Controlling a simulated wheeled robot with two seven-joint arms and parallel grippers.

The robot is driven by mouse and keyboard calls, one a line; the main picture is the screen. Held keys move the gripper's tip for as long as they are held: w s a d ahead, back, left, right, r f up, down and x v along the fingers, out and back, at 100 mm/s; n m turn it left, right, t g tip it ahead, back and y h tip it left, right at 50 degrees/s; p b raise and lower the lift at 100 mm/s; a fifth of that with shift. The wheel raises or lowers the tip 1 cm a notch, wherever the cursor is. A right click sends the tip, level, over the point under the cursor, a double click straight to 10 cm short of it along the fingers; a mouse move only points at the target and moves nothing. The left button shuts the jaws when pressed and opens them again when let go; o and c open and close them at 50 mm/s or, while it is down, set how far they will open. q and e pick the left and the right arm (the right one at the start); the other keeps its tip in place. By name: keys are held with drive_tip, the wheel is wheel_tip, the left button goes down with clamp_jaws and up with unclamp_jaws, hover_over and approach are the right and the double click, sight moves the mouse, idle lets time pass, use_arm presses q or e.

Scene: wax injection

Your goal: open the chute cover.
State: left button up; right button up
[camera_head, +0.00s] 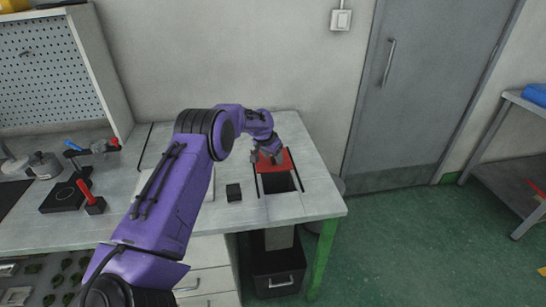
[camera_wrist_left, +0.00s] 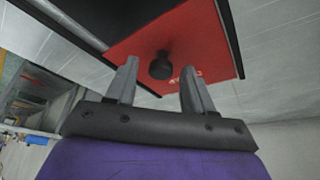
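The chute cover is a red plate (camera_head: 289,159) between dark rails on the worktop; it also shows in the left wrist view (camera_wrist_left: 190,40). A black knob (camera_wrist_left: 160,66) stands on it. The dark chute opening (camera_head: 279,183) shows uncovered in front of the red plate. My left gripper (camera_head: 269,158) is over the cover. In the left wrist view its two grey fingers (camera_wrist_left: 160,78) are apart, with the knob between their tips and visible gaps on both sides. My left gripper hides part of the cover in the head view. My right gripper is not in view.
Tools with red handles (camera_head: 90,198) stand farther left. A black bin (camera_head: 279,274) is below the chute. A grey door (camera_head: 410,90) and open green floor are to the right.

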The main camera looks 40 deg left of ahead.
use_arm(q)
drive_tip(key=b+v, duration=0.1)
drive_tip(key=v, duration=0.9)
drive_tip(key=shift+r, duration=0.2)
